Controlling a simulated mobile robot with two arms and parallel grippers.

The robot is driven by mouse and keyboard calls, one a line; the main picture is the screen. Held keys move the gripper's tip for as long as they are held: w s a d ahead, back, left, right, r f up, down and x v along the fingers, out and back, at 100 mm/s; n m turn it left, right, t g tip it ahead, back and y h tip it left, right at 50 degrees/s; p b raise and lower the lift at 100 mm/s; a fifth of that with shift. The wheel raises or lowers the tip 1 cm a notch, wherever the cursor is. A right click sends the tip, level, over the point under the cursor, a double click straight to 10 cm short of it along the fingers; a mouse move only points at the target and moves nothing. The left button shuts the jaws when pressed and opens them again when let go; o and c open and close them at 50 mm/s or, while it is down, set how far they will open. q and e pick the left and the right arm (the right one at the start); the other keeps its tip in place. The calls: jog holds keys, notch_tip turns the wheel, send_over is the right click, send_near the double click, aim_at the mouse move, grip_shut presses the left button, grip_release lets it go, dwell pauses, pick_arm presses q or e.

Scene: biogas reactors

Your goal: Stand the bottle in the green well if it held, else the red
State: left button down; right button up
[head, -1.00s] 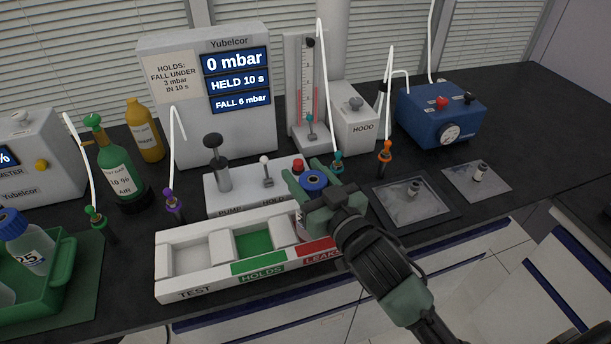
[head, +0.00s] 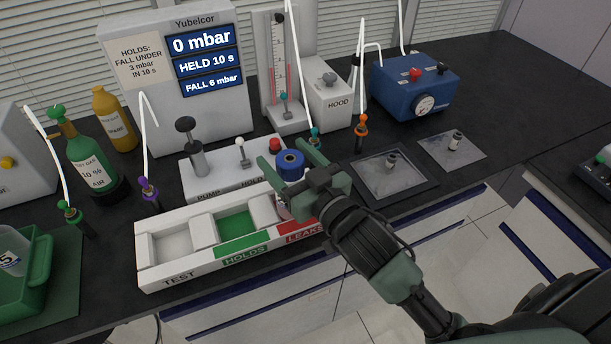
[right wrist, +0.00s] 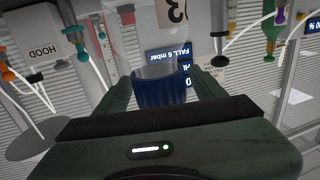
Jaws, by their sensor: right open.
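The bottle with the blue cap (head: 290,162) stands at the red LEAKS well (head: 300,231) of the white rack. Its lower part is hidden behind my right gripper. My right gripper (head: 290,158) is open, its fingers on either side of the cap with gaps. In the right wrist view the cap (right wrist: 161,92) sits between the spread fingers. The green HOLDS well (head: 237,225) is empty, and so is the white TEST well (head: 172,245). The display (head: 205,62) reads 0 mbar, HELD 10 s, FALL 6 mbar. A sign (head: 140,60) says holds means under 3 mbar in 10 s. My left gripper is not in view.
The pump unit (head: 215,170) stands right behind the rack. Hoses with purple (head: 148,190), teal and orange (head: 361,130) fittings rise nearby. A green tray (head: 30,285) is at the left. Two grey plates with small vials (head: 391,160) lie at the right.

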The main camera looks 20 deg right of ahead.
jog(key=b+v, duration=0.1)
jog(key=v, duration=0.7)
jog(key=shift+s+d+r+p, duration=0.1)
jog(key=shift+s+r+p, duration=0.1)
jog(key=shift+s+p, duration=0.4)
jog(key=shift+s+d+f+p, duration=0.1)
jog(key=shift+s+d+p, duration=0.1)
jog(key=shift+s+p, duration=0.45)
jog(key=shift+f, duration=0.1)
